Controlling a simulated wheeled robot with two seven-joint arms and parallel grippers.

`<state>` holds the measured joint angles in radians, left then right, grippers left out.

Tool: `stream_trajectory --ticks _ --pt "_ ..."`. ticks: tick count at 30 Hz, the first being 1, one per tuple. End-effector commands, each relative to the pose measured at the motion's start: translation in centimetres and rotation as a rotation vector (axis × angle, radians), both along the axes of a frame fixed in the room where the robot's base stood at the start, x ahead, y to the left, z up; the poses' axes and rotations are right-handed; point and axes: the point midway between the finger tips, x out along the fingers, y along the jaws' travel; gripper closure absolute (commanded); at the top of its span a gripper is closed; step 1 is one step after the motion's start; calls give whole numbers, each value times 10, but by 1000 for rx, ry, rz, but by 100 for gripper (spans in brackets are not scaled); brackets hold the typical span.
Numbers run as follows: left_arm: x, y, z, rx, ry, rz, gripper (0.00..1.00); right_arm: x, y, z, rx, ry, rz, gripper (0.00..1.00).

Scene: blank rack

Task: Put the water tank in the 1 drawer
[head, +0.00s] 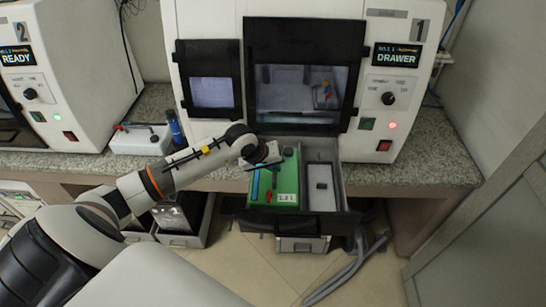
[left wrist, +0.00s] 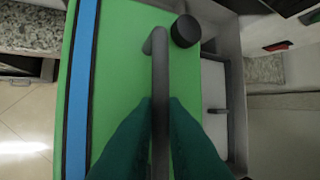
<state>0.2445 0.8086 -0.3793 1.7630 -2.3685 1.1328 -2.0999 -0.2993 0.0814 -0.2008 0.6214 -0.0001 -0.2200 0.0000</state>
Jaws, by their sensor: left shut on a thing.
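The water tank (head: 288,172) is a green box with a blue strip, a dark handle, a black cap and a white label. In the head view it is in the left part of the open drawer (head: 333,203) of machine 1; I cannot tell if it rests on the bottom. My left gripper (head: 264,163) is over it. In the left wrist view its teal fingers (left wrist: 160,112) are shut on the handle (left wrist: 160,60) of the tank (left wrist: 120,70). My right gripper is not in view.
Machine 1 (head: 375,165) stands on a granite counter (head: 430,165), its screen reading DRAWER. The drawer's right compartment holds a grey lidded part (head: 320,185). Machine 2 (head: 75,90) is at left, near a small white box (head: 140,139). Bins and hoses are below.

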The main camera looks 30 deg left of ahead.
Motion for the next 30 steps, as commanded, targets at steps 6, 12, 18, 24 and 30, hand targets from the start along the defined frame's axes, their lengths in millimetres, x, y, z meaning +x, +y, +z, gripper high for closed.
stream_trajectory --ticks 6,12,18,24,30 --pt "2 0 -10 -1 -13 -1 100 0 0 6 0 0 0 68" --pt "2 0 -10 0 -12 -1 100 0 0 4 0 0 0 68" --pt "0 0 -15 1 -1 0 73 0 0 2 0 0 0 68" --pt "0 0 -15 0 0 -1 68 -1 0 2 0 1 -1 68" --pt "0 0 -12 0 0 -1 68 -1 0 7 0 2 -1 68"
